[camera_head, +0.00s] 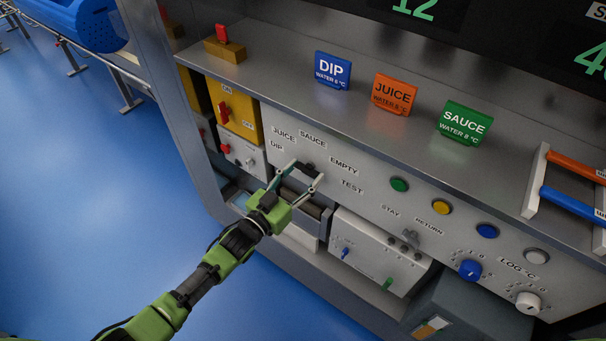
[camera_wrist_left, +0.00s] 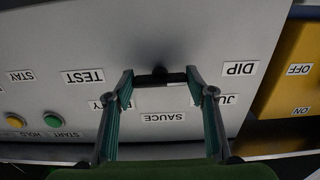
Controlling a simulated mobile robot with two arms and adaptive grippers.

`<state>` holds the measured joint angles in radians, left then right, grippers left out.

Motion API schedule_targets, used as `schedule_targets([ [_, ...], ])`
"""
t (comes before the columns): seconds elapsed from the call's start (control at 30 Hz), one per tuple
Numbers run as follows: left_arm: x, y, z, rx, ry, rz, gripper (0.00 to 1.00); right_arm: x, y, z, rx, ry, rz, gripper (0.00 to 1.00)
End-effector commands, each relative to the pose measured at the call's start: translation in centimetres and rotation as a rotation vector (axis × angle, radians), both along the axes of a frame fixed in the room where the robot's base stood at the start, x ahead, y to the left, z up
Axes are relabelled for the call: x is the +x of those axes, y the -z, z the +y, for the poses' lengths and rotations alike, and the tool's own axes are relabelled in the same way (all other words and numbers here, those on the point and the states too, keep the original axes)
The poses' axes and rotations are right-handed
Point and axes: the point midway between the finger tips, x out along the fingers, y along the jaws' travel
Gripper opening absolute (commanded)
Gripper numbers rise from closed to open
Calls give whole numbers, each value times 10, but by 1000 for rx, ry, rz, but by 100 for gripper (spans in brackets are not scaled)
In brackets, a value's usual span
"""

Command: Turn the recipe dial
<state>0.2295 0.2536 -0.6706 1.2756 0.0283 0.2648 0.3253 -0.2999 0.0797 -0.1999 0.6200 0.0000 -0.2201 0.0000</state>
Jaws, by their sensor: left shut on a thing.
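The recipe dial (camera_head: 307,167) is a black bar knob on the light grey panel, ringed by the labels DIP, JUICE, SAUCE, EMPTY and TEST. My left gripper (camera_head: 308,171) is shut on the dial, with one finger at each end of its bar. In the left wrist view the dial (camera_wrist_left: 160,79) lies level between the fingertips (camera_wrist_left: 160,75), with a small pale mark on its right half. There the fingers partly cover the JUICE and EMPTY labels. I cannot tell which label the dial points to. My right gripper is not in view.
Blue DIP (camera_head: 332,70), orange JUICE (camera_head: 394,94) and green SAUCE (camera_head: 465,123) cards stand on the ledge above. Round buttons, a blue knob (camera_head: 470,270) and a white knob (camera_head: 528,303) sit to the right. A yellow switch box (camera_head: 243,110) is left. Blue floor lies open at left.

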Motion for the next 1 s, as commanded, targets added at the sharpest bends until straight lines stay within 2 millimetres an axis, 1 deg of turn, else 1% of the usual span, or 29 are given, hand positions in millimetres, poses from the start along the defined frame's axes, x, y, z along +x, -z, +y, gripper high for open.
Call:
schedule_targets([
  [0.23,-1,1,0,-3,0,6,29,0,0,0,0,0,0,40],
  [0.27,-1,1,0,-3,0,6,53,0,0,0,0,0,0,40],
  [0.3,-1,1,0,-2,0,5,63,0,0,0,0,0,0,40],
  [0.33,-1,1,0,-2,0,5,67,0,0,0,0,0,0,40],
  [0.63,0,0,0,-2,0,3,67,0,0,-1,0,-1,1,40],
  [0.73,-4,1,3,-2,-1,3,67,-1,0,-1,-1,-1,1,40],
  [0.87,-18,2,13,1,-1,4,67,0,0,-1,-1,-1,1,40],
  [1.0,-43,2,30,1,0,6,67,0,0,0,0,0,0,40],
])
